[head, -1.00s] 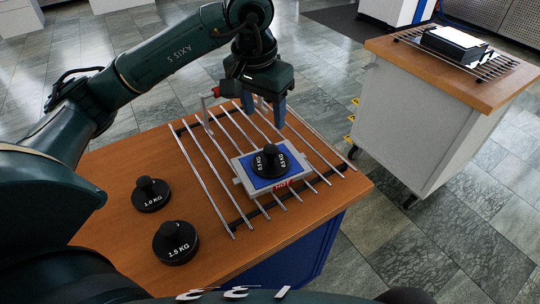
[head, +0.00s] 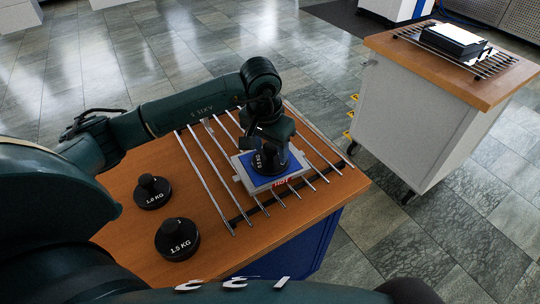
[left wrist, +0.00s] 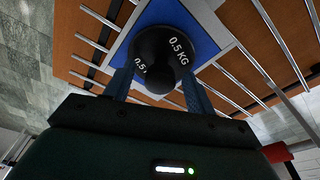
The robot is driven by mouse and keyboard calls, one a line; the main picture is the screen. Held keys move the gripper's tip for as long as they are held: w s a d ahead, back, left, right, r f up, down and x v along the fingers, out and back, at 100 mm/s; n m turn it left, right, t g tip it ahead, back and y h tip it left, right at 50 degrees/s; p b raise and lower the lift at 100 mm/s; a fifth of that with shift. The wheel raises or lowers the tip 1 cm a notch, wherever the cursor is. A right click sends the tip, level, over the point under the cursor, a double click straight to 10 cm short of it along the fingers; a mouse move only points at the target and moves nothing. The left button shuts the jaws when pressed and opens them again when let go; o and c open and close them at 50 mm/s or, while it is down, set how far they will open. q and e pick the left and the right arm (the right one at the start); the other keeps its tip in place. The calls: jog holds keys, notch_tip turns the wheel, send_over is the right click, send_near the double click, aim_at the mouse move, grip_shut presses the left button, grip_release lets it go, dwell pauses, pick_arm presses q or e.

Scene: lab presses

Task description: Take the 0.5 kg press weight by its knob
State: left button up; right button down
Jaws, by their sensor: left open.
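The black 0.5 kg press weight (head: 258,165) sits on the blue top of a pale press plate (head: 241,178) marked HOT. Its label also shows on the weight in the left wrist view (left wrist: 181,52). My left gripper (head: 271,158) is down over the weight, pointing downward, and partly covers it in the head view. In the left wrist view its two blue fingers stand open on either side of the round black knob (left wrist: 153,77), with the knob between them. Whether either finger touches the knob cannot be told. My right gripper is not in view.
The plate rests on a rack of metal bars (head: 213,180) on a wooden-topped cart (head: 120,178). A 1.0 kg weight (head: 153,193) and a 1.5 kg weight (head: 177,240) stand to the left. Another cart (head: 408,120) with a rack and black box (head: 453,41) stands at right.

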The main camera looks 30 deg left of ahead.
pick_arm(q)
jog(key=shift+r, duration=0.1)
grip_shut()
dwell(0.5)
